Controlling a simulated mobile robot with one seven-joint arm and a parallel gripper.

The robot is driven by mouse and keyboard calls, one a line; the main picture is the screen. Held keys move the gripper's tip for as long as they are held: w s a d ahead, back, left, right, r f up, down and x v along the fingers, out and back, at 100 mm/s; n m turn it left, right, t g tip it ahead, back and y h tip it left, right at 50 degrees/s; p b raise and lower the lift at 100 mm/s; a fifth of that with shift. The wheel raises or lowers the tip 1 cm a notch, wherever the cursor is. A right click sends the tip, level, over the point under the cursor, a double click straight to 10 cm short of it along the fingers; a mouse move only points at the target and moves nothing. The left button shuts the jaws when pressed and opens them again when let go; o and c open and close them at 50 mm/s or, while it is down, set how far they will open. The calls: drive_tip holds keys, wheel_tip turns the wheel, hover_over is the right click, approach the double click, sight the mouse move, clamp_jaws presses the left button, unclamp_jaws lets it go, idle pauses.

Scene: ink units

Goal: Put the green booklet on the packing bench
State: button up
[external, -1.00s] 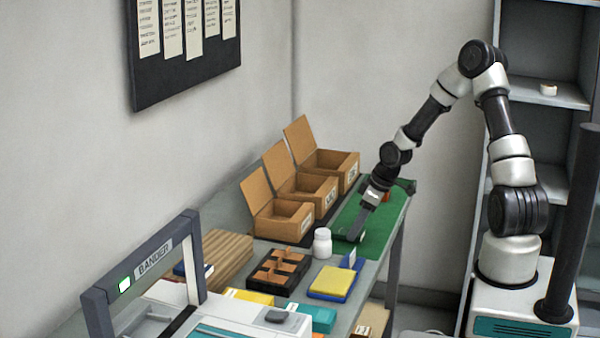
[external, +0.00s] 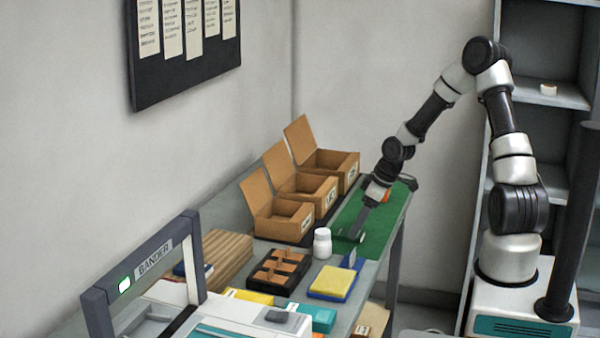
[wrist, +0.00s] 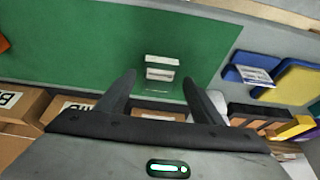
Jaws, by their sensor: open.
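A small item with a white label (wrist: 160,68) lies on the green mat, between and just beyond my fingertips in the wrist view. It looks like the green booklet, but its green outline blends into the mat and I cannot trace its edges. In the external view a small white spot (external: 361,238) shows beside my fingers. My gripper (wrist: 158,82) is open and empty, one finger on each side of the label. In the external view my gripper (external: 356,232) points down at the mat's near end. The packing bench (external: 225,208) is the grey table under the mat.
The green mat (external: 388,222) covers the bench's far right. Open cardboard boxes (external: 283,222) stand along its left. A white bottle (external: 322,244), a black divided tray (external: 268,285) and a yellow-and-blue stack (external: 332,282) are close by. An orange item (external: 386,196) is at the mat's far end.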

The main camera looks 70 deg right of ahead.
drive_tip(key=p+v, duration=0.3)
drive_tip(key=v, duration=0.7)
